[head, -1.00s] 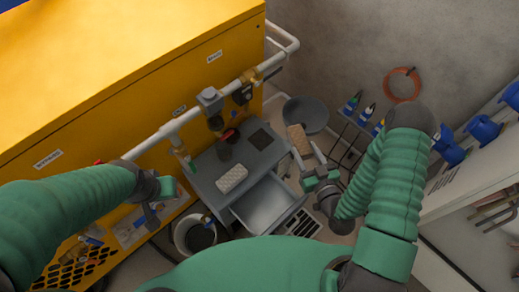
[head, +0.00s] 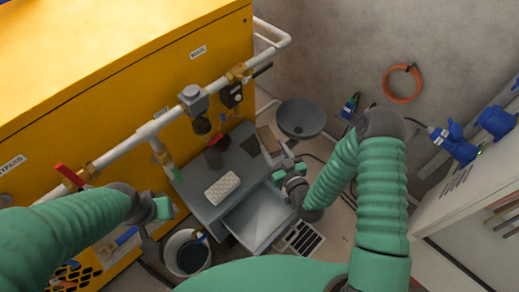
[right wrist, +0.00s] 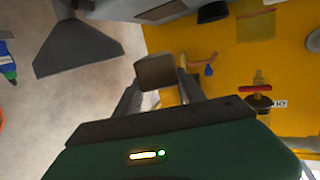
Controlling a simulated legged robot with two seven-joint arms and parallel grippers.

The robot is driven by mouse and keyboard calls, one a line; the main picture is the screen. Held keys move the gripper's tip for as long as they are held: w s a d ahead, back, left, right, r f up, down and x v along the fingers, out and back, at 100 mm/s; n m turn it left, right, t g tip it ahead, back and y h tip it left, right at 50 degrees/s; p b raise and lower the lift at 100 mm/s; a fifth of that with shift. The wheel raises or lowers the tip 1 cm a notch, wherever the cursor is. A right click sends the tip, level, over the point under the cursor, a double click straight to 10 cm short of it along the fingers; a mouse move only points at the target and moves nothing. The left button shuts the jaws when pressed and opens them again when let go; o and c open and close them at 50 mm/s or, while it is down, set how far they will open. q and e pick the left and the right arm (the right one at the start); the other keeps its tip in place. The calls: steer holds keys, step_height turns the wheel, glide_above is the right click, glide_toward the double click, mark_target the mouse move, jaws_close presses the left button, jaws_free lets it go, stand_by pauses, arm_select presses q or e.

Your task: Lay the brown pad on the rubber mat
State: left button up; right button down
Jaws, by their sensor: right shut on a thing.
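The brown pad (head: 268,138) is held upright or tilted at the tips of my right gripper (head: 279,158), at the right edge of the grey cabinet top. In the right wrist view the pad (right wrist: 155,72) sits between the two fingers. The rubber mat (head: 250,146) appears as a dark square on the far right corner of the cabinet top, just left of the pad. I cannot tell the height of the pad above it. My left gripper (head: 158,210) is away at the left, near the yellow housing; its jaw opening is unclear.
The grey cabinet (head: 195,195) has an open drawer (head: 258,218). A grey funnel-like bowl (head: 301,118) stands behind my right gripper. White piping (head: 115,152) runs along the yellow housing.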

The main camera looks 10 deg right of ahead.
glide_above(259, 155)
step_height(259, 155, down, 2)
steer(key=shift+s+f+b, duration=0.15)
steer(key=shift+f+b, duration=0.05)
steer(key=shift+b, duration=0.75)
steer(key=shift+d+f, duration=0.15)
steer(key=shift+f, duration=0.55)
step_height(259, 155, down, 3)
steer(key=shift+f+b, duration=0.1)
steer(key=shift+b, duration=0.85)
steer(key=shift+w+a+f, duration=0.15)
steer(key=shift+w+a, duration=0.05)
steer(key=c, duration=0.7)
jaws_free()
